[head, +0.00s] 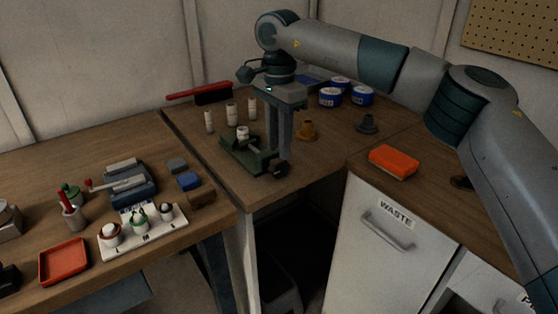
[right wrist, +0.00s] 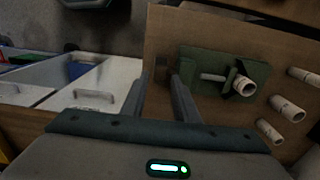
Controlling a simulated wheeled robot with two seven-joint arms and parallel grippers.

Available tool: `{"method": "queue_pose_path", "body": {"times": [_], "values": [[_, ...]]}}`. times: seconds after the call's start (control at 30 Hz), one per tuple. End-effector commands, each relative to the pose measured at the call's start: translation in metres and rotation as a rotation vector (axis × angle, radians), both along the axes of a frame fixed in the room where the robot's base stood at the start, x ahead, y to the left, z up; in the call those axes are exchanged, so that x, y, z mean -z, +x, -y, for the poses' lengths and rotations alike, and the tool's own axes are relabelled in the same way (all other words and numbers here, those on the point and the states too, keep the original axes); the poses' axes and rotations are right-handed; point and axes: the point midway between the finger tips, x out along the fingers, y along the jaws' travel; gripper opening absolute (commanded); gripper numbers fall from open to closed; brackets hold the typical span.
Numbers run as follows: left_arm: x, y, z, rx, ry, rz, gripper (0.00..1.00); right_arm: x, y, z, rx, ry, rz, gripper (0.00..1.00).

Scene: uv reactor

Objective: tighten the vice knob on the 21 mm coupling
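The green vice (head: 246,154) stands on the wooden bench, with a white coupling (head: 243,133) upright in its jaws. The vice (right wrist: 205,62) and coupling (right wrist: 243,87) also show in the right wrist view. The dark vice knob (head: 280,169) is at the vice's near right end. My right gripper (head: 280,152) points down over that end, its fingertips close above or beside the knob. In the right wrist view its two fingers (right wrist: 160,80) are apart, with the dim knob end between or just beyond them; contact cannot be told. My left gripper is not in view.
Several white couplings (head: 231,114) stand behind the vice. A red-handled brush (head: 205,94), blue-labelled tins (head: 330,97) and an orange funnel-like piece (head: 306,132) are farther back. An orange block (head: 393,162) lies to the right. A white L/M/I-marked rack (head: 143,232) and a red tray (head: 64,262) are on the left bench.

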Motion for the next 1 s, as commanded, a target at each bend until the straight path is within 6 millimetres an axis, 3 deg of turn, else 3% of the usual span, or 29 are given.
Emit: {"method": "queue_pose_path", "body": {"times": [0.1, 0.3, 0.77, 0.9, 1.0], "values": [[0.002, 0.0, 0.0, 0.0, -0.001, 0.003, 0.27, 0.021, 0.0, 0.001, 0.001, -0.001, -0.002, 0.27], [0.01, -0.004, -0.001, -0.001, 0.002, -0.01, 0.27, 0.044, 0.0, 0.001, 0.002, -0.001, -0.001, 0.27], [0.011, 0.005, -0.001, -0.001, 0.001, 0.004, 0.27, 0.054, 0.0, 0.0, 0.001, 0.0, 0.001, 0.27], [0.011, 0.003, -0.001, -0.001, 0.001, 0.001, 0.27, 0.053, 0.0, 0.0, 0.001, 0.0, 0.001, 0.0], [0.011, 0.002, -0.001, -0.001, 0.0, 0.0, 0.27, 0.053, 0.0, 0.0, 0.001, 0.0, 0.001, 0.0]]}}
